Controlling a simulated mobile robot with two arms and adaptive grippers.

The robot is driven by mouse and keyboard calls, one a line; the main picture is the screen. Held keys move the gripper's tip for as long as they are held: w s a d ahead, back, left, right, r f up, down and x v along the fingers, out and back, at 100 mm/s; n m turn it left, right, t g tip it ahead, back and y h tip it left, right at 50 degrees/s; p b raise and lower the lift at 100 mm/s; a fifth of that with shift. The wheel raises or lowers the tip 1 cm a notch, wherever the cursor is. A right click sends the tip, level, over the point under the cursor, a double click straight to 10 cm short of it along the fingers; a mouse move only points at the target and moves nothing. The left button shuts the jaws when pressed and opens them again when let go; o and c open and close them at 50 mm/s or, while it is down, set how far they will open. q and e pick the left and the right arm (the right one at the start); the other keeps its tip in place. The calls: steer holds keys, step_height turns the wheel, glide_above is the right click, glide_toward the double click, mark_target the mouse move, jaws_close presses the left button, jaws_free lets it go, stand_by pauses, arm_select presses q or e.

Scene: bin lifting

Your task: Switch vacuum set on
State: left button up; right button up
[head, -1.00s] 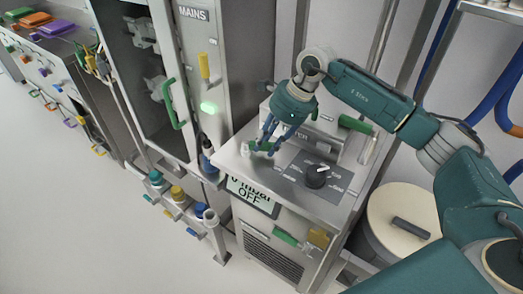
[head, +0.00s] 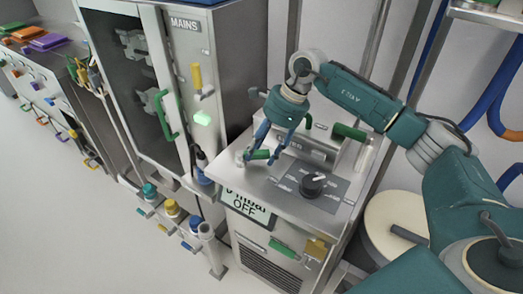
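The vacuum set (head: 262,182) is a grey metal cabinet in the middle of the head view. Its front display (head: 246,208) reads "0 mbar OFF". A black dial (head: 312,184) with a white pointer sits on its top plate. A small green-handled lever or switch (head: 259,155) lies at the top plate's left rear. My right gripper (head: 262,153) reaches down there, its blue fingers apart around the green handle. Whether they touch it I cannot tell. My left gripper is not in view.
The mains cabinet (head: 186,60) with a yellow handle (head: 196,77) and lit green lamp (head: 202,118) stands to the left. A round drum with a pale lid (head: 385,220) stands at right. Floor at left is clear.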

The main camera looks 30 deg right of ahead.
steer(key=v, duration=1.2)
